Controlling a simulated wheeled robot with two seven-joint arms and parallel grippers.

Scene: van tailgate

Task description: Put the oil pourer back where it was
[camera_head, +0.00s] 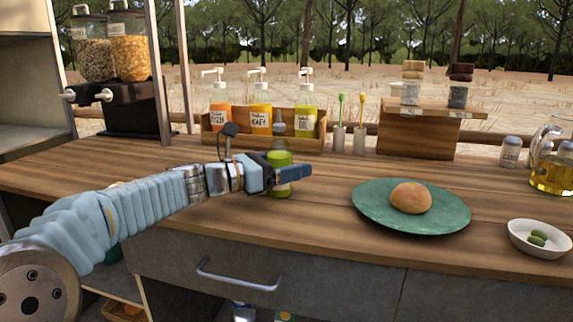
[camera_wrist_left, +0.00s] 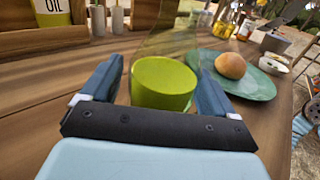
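The oil pourer (camera_head: 281,158), green below with a narrow clear upper part, stands upright on the wooden counter in front of the bottle rack. My left gripper (camera_head: 290,174) is low at its body, partly hiding it in the head view. In the left wrist view the pourer (camera_wrist_left: 163,84) is between the two spread fingers (camera_wrist_left: 163,86). A small gap shows on the left finger's side; contact on the other side is unclear. The left gripper looks open around it. My right gripper is in neither view.
A wooden rack (camera_head: 233,142) with several pump bottles stands behind the pourer. Right of it are two small holders (camera_head: 349,139), a spice stand (camera_head: 418,136) and a jug (camera_head: 553,172). A green plate (camera_head: 371,208) with a bun (camera_head: 410,198) and a white olive bowl (camera_head: 525,246) sit nearer.

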